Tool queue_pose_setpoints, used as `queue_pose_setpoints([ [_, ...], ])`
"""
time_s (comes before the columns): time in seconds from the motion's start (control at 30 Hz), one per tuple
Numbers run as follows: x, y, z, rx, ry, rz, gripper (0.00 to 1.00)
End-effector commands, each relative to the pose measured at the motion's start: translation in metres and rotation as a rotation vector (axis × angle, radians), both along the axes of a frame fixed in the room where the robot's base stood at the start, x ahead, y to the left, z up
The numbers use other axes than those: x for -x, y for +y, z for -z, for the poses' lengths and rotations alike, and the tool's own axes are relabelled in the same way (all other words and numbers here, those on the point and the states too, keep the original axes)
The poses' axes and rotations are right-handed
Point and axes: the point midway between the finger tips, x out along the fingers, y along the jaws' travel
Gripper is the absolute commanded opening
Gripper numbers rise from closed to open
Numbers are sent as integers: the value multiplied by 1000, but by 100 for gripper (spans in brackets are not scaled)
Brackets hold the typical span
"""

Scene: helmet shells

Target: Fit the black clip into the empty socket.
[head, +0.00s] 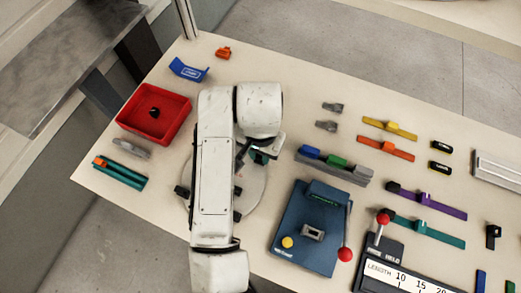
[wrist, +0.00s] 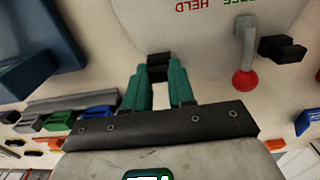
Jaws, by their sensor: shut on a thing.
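My gripper (wrist: 158,74) is shut on a small black clip (wrist: 158,60), held at the fingertips in the wrist view. The clip overlaps the near edge of a pale round plate (wrist: 165,25); I cannot tell whether it touches it. In the head view my gripper (head: 262,153) is mostly hidden by my arm, and the clip cannot be seen. The plate (head: 256,192) shows there partly behind my arm. A black block (wrist: 282,48) sits at the plate's edge, to the right in the wrist view. I cannot make out the empty socket.
A lever with a red ball (wrist: 245,80) stands near the plate. A blue fixture (head: 300,240) stands to the right of my arm. A red tray (head: 132,122) holding a black piece lies to the left. Several coloured strips and a grey rack (head: 350,173) lie to the right.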

Motion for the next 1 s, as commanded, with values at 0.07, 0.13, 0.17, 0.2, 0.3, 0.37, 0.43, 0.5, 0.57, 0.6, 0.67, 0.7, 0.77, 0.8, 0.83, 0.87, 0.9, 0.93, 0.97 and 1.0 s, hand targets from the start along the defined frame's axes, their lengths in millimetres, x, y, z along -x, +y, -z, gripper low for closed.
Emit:
queue_pose_setpoints([
  [0.07,0,0,1,0,1,-1,29],
  [0.13,0,0,1,0,1,0,35],
  [0.17,0,0,1,0,1,0,38],
  [0.2,0,0,1,0,1,0,42],
  [0.3,0,0,1,0,0,0,52],
  [0.37,0,0,1,1,0,0,54],
  [0.43,0,0,1,1,0,0,54],
  [0.5,0,0,1,1,0,0,54],
  [0.57,0,0,0,0,0,0,54],
  [0.6,0,0,-1,0,0,0,54],
  [0.67,0,0,-5,0,-1,0,54],
  [0.7,-1,0,-9,0,-1,1,54],
  [0.77,-1,-1,-17,1,-2,3,54],
  [0.8,-1,0,-24,0,-2,3,54],
  [0.83,-1,0,-29,0,-2,2,54],
  [0.87,-1,0,-35,-1,-3,2,54],
  [0.9,-1,0,-43,-2,-3,1,54],
  [0.93,-1,0,-49,-1,-3,2,54],
  [0.97,-1,0,-55,-1,-3,3,54],
  [1.0,-1,0,-63,-1,-3,3,54],
])
